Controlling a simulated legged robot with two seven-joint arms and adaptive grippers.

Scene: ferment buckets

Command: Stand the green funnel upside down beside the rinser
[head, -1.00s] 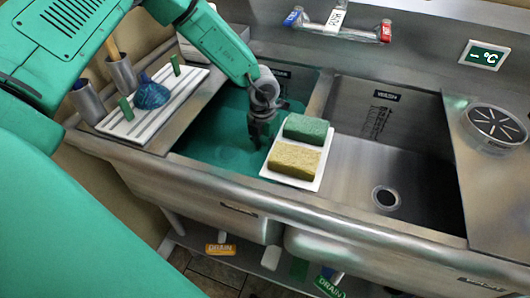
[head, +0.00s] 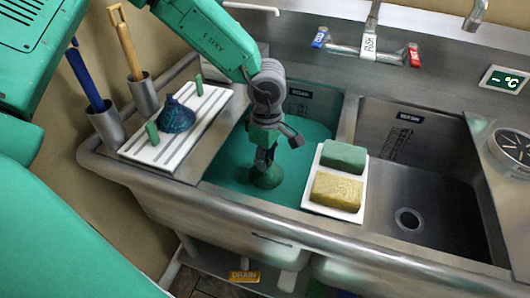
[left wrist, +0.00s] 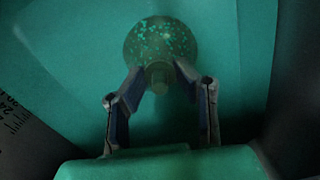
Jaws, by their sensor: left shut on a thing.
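The green funnel (head: 266,176) is dark green and speckled, at or just above the teal liquid in the left basin. In the left wrist view the funnel (left wrist: 162,42) shows its round wide part away from me and its narrow stem between my fingertips. My left gripper (head: 264,156) points down over the basin and is shut on the stem; its fingers (left wrist: 159,78) also show in the wrist view. I cannot tell whether the funnel touches the liquid. The rinser (head: 513,146), a round metal unit with a dark top, sits at the right edge, partly cut off. My right gripper is not in view.
A white tray (head: 318,196) with a green and a yellow sponge bridges the basin divider. The right basin (head: 395,180) is empty. A blue funnel (head: 176,115) stands on a white rack (head: 160,153) at left, near brush holders. Faucets (head: 370,40) stand behind.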

